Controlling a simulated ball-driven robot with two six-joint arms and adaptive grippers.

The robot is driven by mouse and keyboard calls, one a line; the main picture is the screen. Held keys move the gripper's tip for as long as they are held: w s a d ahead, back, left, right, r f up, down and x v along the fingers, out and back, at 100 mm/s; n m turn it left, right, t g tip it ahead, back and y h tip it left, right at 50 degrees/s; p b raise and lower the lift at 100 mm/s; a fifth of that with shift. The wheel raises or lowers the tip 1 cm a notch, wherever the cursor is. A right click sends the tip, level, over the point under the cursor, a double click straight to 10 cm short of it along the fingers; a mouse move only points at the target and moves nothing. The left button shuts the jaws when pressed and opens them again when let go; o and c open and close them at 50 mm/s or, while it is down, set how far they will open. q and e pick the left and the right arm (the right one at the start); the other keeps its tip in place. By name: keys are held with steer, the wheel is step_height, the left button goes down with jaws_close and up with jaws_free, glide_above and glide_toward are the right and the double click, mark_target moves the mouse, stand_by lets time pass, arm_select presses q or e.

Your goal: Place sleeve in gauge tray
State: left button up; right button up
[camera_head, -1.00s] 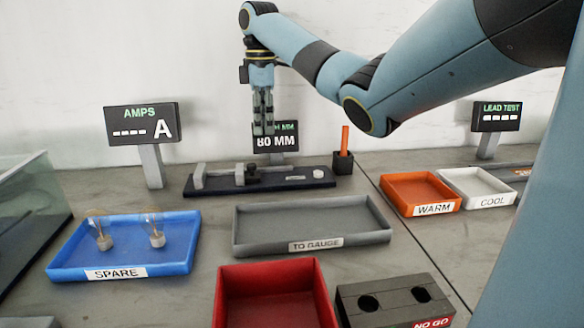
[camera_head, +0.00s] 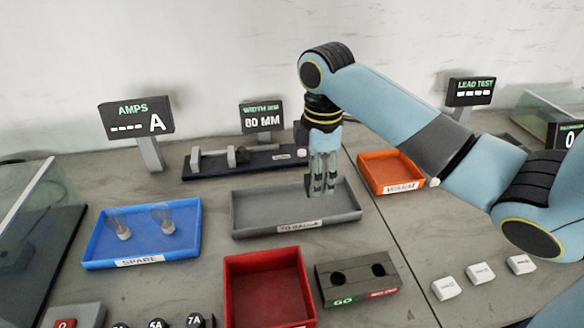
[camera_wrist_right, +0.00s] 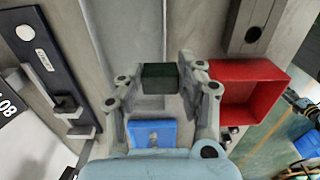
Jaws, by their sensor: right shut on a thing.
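My right gripper (camera_head: 322,188) points down over the grey TO GAUGE tray (camera_head: 250,233), toward its right half. In the wrist view its two fingers are shut on a small dark green sleeve (camera_wrist_right: 160,77), one finger on each side. In the head view the sleeve is mostly hidden between the fingers. I cannot tell whether it touches the tray floor. The rest of the tray looks empty. My left gripper is not in view.
The blue SPARE tray (camera_head: 100,250) holds two clear pieces with pale bases. A red bin (camera_head: 268,285) and a GO/NO GO block (camera_head: 357,280) stand in front. The width gauge fixture (camera_head: 205,172) is behind, and the orange WARM tray (camera_head: 390,175) is at the right.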

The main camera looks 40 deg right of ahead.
steer(key=b, duration=0.1)
glide_above(270, 211)
step_height(270, 211, down, 7)
steer(key=shift+r, duration=0.15)
steer(key=shift+f, duration=1.9)
steer(key=shift+f, duration=0.2)
steer(key=o, duration=1)
step_height(270, 211, up, 12)
steer(key=shift+r, duration=0.2)
steer(key=shift+r+p, duration=0.1)
steer(key=shift+p, duration=0.2)
